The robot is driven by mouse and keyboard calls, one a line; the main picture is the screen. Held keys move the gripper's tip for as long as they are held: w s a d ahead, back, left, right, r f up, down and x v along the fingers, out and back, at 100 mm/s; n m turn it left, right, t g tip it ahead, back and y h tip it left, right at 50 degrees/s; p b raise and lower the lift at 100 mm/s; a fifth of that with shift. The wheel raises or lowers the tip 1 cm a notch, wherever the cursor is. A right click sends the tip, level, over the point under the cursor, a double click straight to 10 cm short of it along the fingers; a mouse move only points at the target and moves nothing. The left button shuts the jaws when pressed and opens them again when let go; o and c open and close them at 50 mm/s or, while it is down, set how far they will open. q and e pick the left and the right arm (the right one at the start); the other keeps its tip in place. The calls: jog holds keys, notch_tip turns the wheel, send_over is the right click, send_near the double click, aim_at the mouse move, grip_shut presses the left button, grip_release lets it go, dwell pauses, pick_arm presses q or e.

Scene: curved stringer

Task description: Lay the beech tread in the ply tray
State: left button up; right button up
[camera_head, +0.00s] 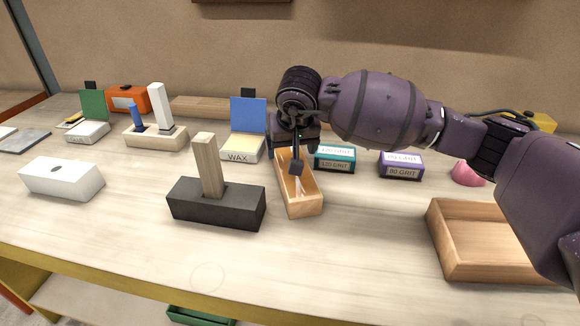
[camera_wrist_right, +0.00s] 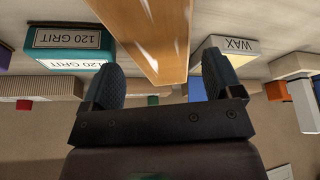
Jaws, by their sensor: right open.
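A pale wooden block (camera_head: 209,165), which looks like the beech tread, stands upright in a black block (camera_head: 216,204) left of centre. A shallow wooden tray (camera_head: 438,248), which looks like the ply tray, lies at the right and appears empty; my right arm hides part of it. My right gripper (camera_head: 294,165) is open above a narrow wooden box (camera_head: 302,208). In the right wrist view, its two fingers (camera_wrist_right: 160,85) are wide apart, with the end of the box (camera_wrist_right: 150,40) between them. Something pale lies in that box. My left gripper is out of view.
A WAX box with blue lid (camera_head: 240,148), a teal 120 GRIT box (camera_head: 334,158) and a purple 80 GRIT box (camera_head: 401,165) stand behind. A white block (camera_head: 62,180) is at the left. The table is clear between the narrow box and the tray.

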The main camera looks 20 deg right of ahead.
jog(key=x, duration=0.4)
jog(key=shift+s+f+b, duration=0.2)
jog(key=shift+s+b, duration=0.15)
jog(key=shift+b, duration=0.05)
jog(key=shift+w+f, duration=0.1)
jog(key=shift+c, duration=0.9)
jog(key=c, duration=1)
notch_tip(320, 180, up, 10)
jog(key=shift+f+p, duration=0.15)
jog(key=shift+p, duration=0.7)
notch_tip(320, 180, up, 11)
jog(key=shift+f+p, duration=0.1)
jog(key=shift+p, duration=0.65)
